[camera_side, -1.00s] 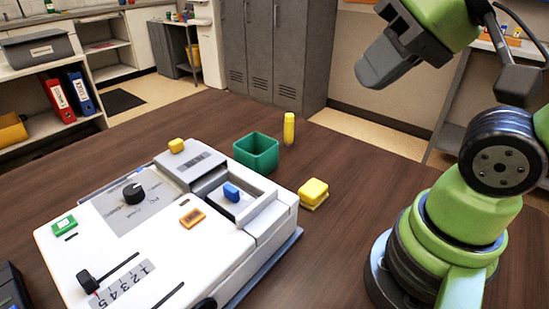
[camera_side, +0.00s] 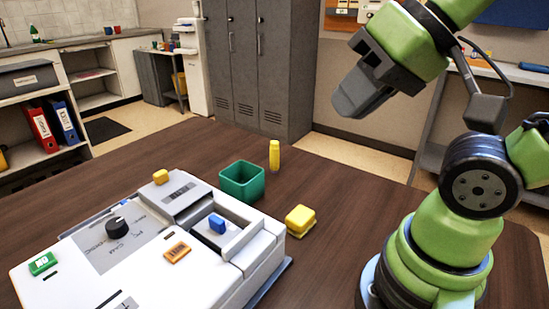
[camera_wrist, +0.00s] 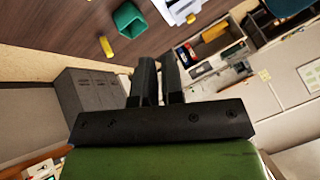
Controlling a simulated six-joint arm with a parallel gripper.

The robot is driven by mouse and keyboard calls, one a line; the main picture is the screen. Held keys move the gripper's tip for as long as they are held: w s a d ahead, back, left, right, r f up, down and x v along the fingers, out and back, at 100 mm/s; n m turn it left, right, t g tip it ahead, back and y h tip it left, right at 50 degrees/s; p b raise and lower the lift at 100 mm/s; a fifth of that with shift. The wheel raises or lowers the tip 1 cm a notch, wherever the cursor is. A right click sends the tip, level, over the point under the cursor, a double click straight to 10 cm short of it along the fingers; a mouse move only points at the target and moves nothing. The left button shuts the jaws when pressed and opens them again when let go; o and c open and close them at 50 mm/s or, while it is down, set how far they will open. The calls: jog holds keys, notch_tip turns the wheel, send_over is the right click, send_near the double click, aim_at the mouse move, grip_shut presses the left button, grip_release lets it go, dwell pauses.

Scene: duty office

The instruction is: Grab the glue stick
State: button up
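The glue stick appears to be the slim yellow upright cylinder (camera_side: 274,155) standing on the brown table behind the green bin. A yellow piece, likely the same one, shows at the upper left in the wrist view (camera_wrist: 106,46). My gripper (camera_side: 350,105) hangs in the air to the right of the cylinder and higher in the side view, well apart from it. In the wrist view its two dark fingers (camera_wrist: 160,66) are close together with only a narrow gap, and nothing shows between them.
A green open bin (camera_side: 242,181) stands just in front of the cylinder. A yellow block (camera_side: 300,220) lies to the right of the white control panel (camera_side: 75,262). The table (camera_side: 345,190) is clear right of the cylinder. Grey lockers (camera_side: 258,65) stand behind.

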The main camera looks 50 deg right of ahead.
jog(key=o, duration=0.8)
jog(key=m+g+h, duration=0.3)
jog(key=h, duration=0.1)
send_over(274, 150)
jog(key=s+a, duration=0.4)
notch_tip(274, 150, down, 12)
jog(key=shift+h, duration=0.3)
jog(key=x, duration=0.3)
jog(key=d+x, duration=0.1)
jog(key=x, duration=0.3)
jog(key=s+d+x, duration=0.1)
jog(key=x, duration=0.2)
jog(key=shift+w+d+f, duration=0.1)
jog(key=shift+w+f, duration=0.05)
jog(key=shift+f, duration=0.05)
jog(key=shift+x, duration=2.95)
